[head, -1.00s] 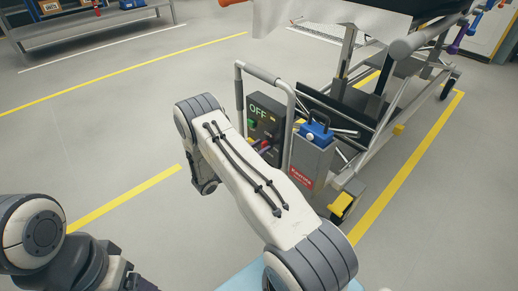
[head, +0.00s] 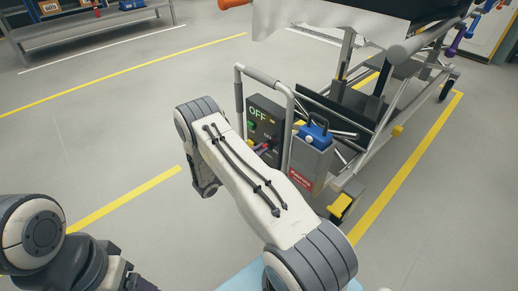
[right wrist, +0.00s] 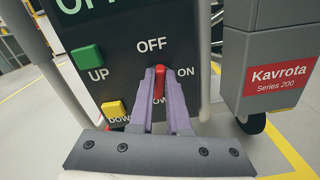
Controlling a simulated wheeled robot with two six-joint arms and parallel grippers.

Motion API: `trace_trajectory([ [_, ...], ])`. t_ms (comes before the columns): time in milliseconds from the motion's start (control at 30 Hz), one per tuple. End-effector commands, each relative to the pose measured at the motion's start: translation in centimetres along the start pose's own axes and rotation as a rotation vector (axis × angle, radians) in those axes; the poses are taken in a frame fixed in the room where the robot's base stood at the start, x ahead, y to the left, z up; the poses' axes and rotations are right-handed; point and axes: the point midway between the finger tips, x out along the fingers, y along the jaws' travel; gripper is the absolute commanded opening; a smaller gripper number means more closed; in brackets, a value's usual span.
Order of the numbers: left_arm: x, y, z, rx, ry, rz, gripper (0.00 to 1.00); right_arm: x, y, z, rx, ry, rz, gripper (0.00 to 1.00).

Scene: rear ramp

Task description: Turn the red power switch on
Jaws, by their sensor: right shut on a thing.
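The red power switch (right wrist: 158,84) is a small lever on the dark control panel (head: 264,115), below the word OFF and left of the word ON. It points up, towards OFF. The panel's display (head: 257,112) reads OFF in green. My right gripper (right wrist: 158,78) has its two purple-grey fingers shut on the lever, one on each side. In the head view my right forearm covers part of the panel, and only a bit of the fingers shows. My left arm is at the lower left; its gripper is not in view.
A green UP button (right wrist: 88,56) and a yellow DOWN button (right wrist: 115,110) sit left of the switch. A grey Kavrota box (head: 312,160) with a blue top stands beside the panel. A metal tube handle (head: 262,80) frames the panel. Open floor lies to the left.

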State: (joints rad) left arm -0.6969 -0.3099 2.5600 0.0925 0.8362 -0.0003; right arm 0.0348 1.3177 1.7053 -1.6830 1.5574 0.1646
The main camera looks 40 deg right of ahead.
Motion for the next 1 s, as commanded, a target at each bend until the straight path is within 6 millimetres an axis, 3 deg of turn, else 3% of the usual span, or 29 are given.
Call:
trace_trajectory([
  [1000,-2.1,0.1,-0.1,0.0,0.0,0.0,0.76,-0.1,-1.1,-0.6,0.956,0.0,0.0,0.0],
])
